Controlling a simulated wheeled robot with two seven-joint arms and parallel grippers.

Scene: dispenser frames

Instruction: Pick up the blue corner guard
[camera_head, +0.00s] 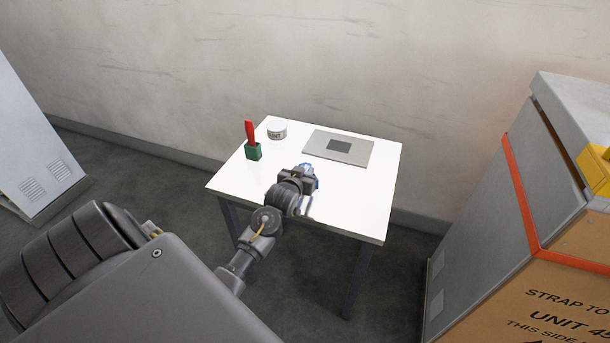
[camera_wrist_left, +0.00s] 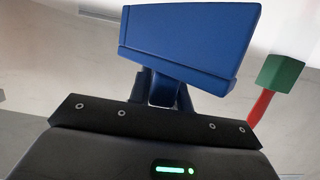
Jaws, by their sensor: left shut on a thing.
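The blue corner guard (camera_wrist_left: 190,42) fills the upper middle of the left wrist view, a broad blue piece with a narrow stem. My left gripper (camera_wrist_left: 164,95) is shut on that stem, with a dark finger on each side. In the head view my left gripper (camera_head: 299,180) is over the near middle part of the white table (camera_head: 350,215). Only small blue bits of the guard (camera_head: 307,167) show around the gripper there; the rest is hidden. I cannot tell whether the guard touches the table. My right gripper is not in view.
A large strapped crate (camera_head: 480,230) is at right, a pale cabinet (camera_head: 35,140) at left.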

